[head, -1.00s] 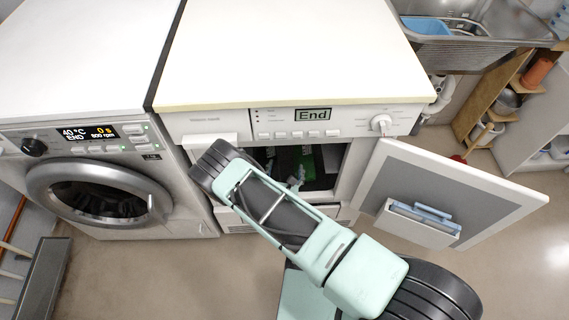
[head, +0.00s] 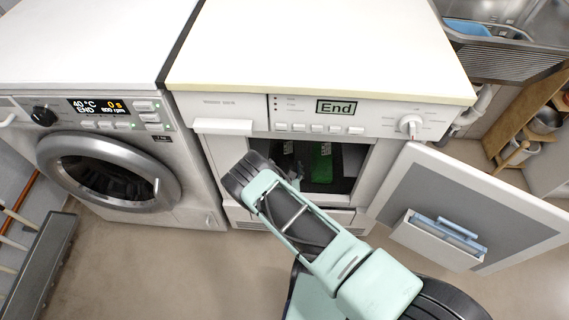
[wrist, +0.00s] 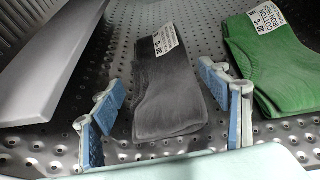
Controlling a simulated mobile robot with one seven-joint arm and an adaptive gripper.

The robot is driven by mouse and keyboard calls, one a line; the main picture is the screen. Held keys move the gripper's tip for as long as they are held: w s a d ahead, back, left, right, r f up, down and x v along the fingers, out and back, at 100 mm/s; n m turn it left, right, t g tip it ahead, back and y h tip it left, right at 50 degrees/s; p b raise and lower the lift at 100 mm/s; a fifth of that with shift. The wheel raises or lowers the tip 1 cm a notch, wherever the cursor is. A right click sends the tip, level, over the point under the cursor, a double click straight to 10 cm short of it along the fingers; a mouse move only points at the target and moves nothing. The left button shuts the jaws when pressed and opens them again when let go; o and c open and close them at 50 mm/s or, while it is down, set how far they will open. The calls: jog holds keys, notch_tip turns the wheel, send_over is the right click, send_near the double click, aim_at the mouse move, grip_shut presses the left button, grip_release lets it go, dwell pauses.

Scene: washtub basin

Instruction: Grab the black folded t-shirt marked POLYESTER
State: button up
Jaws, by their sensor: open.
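A black folded t-shirt (wrist: 172,108) lies on the perforated metal drum floor in the wrist view. It has a white care label (wrist: 165,39) near its far end; the print is too small to read surely. My gripper (wrist: 161,77) is open, with one blue-padded finger on each side of the shirt's near part. The fingers look apart from the cloth, and nothing is held. In the head view my gripper is inside the dryer opening, mostly hidden by my arm, and the black shirt is hard to make out there.
A green folded garment (wrist: 275,62), labelled cotton, lies close right of my right finger; it also shows in the head view (head: 321,163). A grey drum paddle (wrist: 50,62) rises at left. The dryer door (head: 466,205) stands open at right. A closed washing machine (head: 108,180) stands left.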

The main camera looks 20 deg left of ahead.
jog(key=shift+x, duration=1)
jog(key=shift+s, duration=0.1)
jog(key=shift+c, duration=0.3)
jog(key=c, duration=1.1)
jog(key=shift+r, duration=0.15)
